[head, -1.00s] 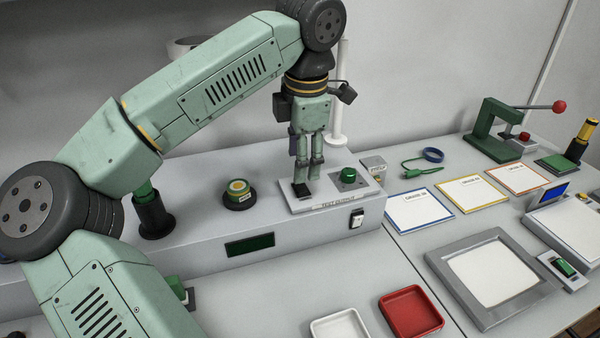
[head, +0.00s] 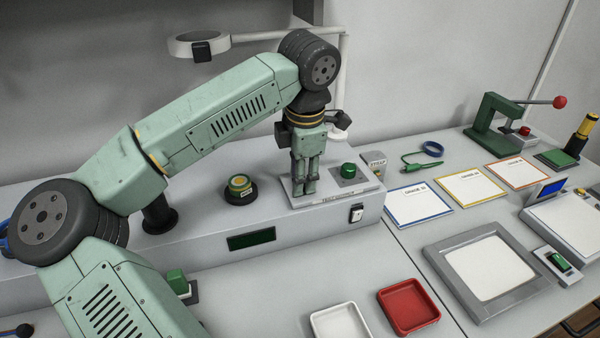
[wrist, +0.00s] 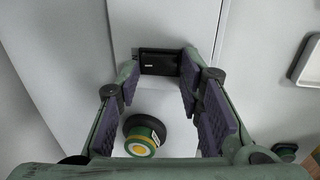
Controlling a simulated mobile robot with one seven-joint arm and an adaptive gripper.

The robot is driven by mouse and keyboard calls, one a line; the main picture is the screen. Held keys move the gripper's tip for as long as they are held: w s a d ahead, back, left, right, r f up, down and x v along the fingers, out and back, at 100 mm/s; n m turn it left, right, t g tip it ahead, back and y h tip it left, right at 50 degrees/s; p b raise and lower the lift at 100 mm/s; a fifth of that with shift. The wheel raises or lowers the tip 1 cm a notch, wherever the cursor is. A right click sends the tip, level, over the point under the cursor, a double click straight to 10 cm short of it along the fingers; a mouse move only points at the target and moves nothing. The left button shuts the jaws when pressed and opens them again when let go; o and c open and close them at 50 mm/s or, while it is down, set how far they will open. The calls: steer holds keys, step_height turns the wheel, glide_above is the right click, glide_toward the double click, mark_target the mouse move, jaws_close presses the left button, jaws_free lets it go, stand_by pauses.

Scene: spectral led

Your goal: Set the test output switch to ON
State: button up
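The plate lettered TEST OUTPUT (head: 345,198) lies on top of the grey bench unit (head: 300,236). My gripper (head: 304,186) points straight down over the plate's left part, its fingertips close to the surface. The plate's switch is hidden by the fingers in the head view, so its position cannot be read. In the wrist view my gripper (wrist: 160,85) has its finger pads apart. A black rectangular part (wrist: 160,62) with small white lettering shows between the fingertips; I cannot tell whether it is the switch or whether the pads touch it.
A green button (head: 348,170) stands on the plate right of my fingers. A yellow-green knob (head: 240,187) stands to the left. A rocker switch (head: 357,214) and dark display (head: 251,241) are on the unit's front. White (head: 340,306) and red (head: 409,306) trays lie in front.

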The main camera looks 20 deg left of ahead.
steer(key=c, duration=0.7)
steer(key=shift+w+a+g+h+b, duration=0.15)
steer(key=shift+g+h+b, duration=0.15)
steer(key=shift+g, duration=0.2)
steer(key=o, duration=1.2)
steer(key=shift+c, duration=0.2)
step_height(320, 180, up, 12)
steer(key=shift+s+d, duration=0.2)
steer(key=shift+s, duration=0.05)
